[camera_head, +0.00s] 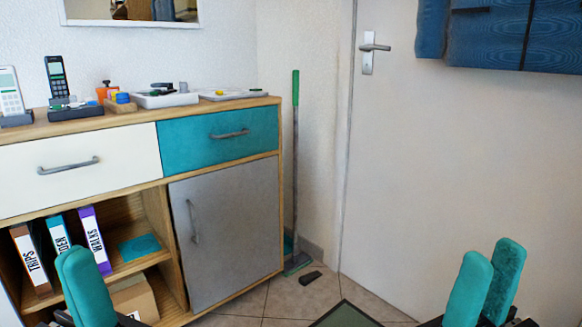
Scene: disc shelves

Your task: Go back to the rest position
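My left gripper (85,285) is at the lower left, in front of the open shelf of the sideboard. Its two teal fingers point up and overlap in this view, so I cannot tell the gap between them. My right gripper (487,280) is at the lower right, in front of the pale door. Its two teal fingers point up, stand apart from each other, and show nothing between them. Both wrists are mostly cut off by the bottom edge.
A wooden sideboard (222,240) stands at left, with phones and trays on top and binders (95,240) on its shelf. A green-handled broom (295,170) leans in the corner. A dark object (311,278) lies on the tiles. Blue hanging items (500,40) are at upper right.

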